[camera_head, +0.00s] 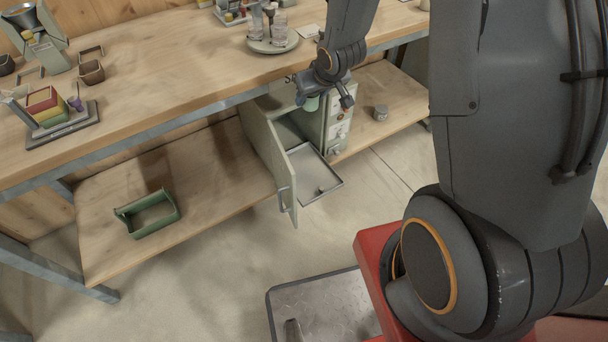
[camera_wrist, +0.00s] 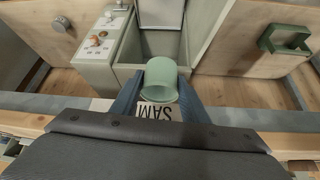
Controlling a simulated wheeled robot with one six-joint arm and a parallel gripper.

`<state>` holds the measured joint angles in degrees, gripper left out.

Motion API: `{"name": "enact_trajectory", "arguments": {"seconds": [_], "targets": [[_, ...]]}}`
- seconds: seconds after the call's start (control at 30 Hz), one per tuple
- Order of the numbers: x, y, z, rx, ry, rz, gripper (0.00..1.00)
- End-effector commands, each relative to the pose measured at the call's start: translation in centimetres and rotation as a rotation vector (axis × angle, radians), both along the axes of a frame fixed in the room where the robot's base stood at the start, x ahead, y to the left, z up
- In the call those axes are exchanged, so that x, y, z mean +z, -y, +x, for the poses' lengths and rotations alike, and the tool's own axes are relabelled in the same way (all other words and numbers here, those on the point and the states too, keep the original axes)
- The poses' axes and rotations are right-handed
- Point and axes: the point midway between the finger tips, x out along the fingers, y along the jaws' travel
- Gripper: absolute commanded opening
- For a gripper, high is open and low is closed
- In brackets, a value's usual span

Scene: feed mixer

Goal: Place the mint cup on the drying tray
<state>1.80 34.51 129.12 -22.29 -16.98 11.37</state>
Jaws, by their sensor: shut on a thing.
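The mint cup (camera_wrist: 160,72) is a pale green cylinder held between the two blue-grey fingers of my gripper (camera_wrist: 159,92) in the wrist view. In the head view my gripper (camera_head: 326,97) is over the front top of a grey-green cabinet, and a small part of the cup (camera_head: 311,104) shows below it. A shallow grey tray (camera_head: 318,180) sticks out low from the cabinet's open front, with a small knob-like thing at its front. I cannot tell for certain that this is the drying tray. The cup is above and apart from it.
The cabinet door (camera_head: 275,165) stands open left of the tray. A knobbed panel (camera_wrist: 96,46) is on the other side. A green open caddy (camera_head: 147,213) sits on the lower shelf. The bench edge (camera_head: 200,107) and a round plate with jars (camera_head: 272,45) are near my arm.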

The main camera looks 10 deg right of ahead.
Motion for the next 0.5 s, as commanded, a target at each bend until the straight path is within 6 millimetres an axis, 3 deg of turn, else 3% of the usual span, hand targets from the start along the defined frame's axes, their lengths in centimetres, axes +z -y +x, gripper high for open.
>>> {"name": "enact_trajectory", "arguments": {"seconds": [0.03, 0.5], "targets": [[-1.9, 0.0, 0.9, 0.02, 0.001, -0.001, 0.19], [-11.5, -1.0, 5.7, 0.226, 0.001, -0.001, 0.19]]}}
